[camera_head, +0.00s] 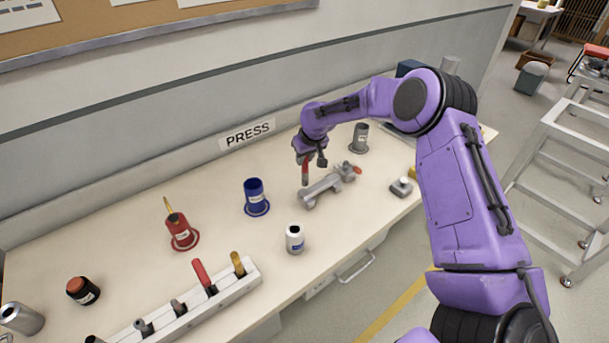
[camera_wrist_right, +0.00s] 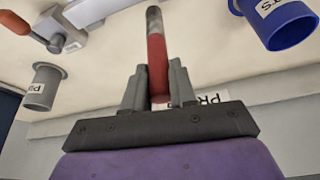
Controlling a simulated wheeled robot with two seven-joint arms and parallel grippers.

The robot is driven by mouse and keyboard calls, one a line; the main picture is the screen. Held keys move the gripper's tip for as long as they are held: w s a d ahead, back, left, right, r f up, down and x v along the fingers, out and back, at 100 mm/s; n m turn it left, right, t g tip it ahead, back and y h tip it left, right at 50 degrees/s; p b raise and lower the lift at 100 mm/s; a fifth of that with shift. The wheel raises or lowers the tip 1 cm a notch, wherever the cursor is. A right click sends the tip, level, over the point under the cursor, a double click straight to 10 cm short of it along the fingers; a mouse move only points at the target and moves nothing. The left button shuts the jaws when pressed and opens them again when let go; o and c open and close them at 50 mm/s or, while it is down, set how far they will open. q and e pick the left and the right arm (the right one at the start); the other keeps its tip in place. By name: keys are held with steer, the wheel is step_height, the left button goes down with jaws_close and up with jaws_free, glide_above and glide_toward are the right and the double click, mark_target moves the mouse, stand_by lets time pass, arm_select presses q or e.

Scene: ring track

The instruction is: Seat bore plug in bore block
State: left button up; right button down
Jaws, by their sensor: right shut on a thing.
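My right gripper (camera_head: 308,160) is shut on a red-handled plug (camera_head: 305,174) that points down over the table. In the right wrist view the plug (camera_wrist_right: 155,50) stands between the two fingers (camera_wrist_right: 158,85), with its grey tip away from the gripper and free of contact there. A long grey metal fixture (camera_head: 322,189) with an orange handle lies close beside the plug in the head view. It is probably the bore block, but I cannot make out its bore. It shows in the right wrist view as a grey block (camera_wrist_right: 92,10). My left gripper is not in view.
A blue cup (camera_head: 256,199), a grey cup (camera_head: 360,138) and a red cup (camera_head: 180,231) stand on the table. A long pale rack (camera_head: 228,286) holds several tools. A small grey block (camera_head: 401,188) sits to the right.

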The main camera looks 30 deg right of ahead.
mark_target(305, 165)
steer(key=f+b, duration=0.4)
steer(key=shift+w+d, duration=0.2)
steer(key=shift+d, duration=0.05)
steer(key=shift+r, duration=0.15)
steer(key=c, duration=0.9)
jaws_free()
